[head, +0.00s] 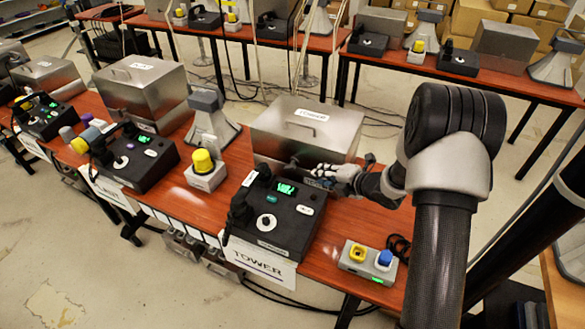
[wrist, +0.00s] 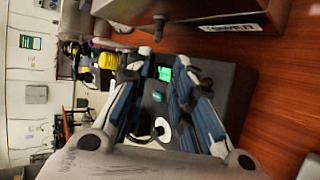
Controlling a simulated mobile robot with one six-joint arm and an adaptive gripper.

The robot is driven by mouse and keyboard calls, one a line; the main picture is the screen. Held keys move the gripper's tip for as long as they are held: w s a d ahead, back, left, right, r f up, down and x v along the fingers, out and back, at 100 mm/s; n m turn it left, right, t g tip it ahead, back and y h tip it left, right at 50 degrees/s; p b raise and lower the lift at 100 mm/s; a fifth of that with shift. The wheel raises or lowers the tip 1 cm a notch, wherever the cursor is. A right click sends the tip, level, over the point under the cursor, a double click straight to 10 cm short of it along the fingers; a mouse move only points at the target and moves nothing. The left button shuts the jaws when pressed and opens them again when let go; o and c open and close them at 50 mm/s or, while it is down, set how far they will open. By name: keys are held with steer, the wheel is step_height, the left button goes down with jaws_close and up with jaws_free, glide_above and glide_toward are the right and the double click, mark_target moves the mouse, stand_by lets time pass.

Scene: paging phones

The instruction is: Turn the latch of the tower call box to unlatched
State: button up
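The tower call box (head: 305,135) is a steel box with a lid handle and a TOWER label, standing behind the black tower phone (head: 275,215). In the wrist view its metal body (wrist: 180,10) spans the top, with the label at right. A small dark latch (wrist: 159,27) sticks out from its front. In the head view the latch (head: 293,163) is small, and its exact setting cannot be told. My gripper (head: 318,174) is in front of the box's right front. In the wrist view my gripper (wrist: 162,60) is open and empty, its fingers apart, with the latch just beyond the fingertips.
A yellow-button unit (head: 205,170) and a grey horn (head: 212,120) stand left of the box. A two-button unit (head: 368,260) with yellow and blue buttons lies near the table's front right. Another steel box (head: 142,95) and phone (head: 135,158) are farther left.

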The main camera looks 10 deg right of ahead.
mark_target(293, 169)
steer(key=b+x, duration=0.3)
steer(key=x, duration=1.4)
steer(key=shift+w+a, duration=0.15)
steer(key=shift+a, duration=0.15)
jaws_close()
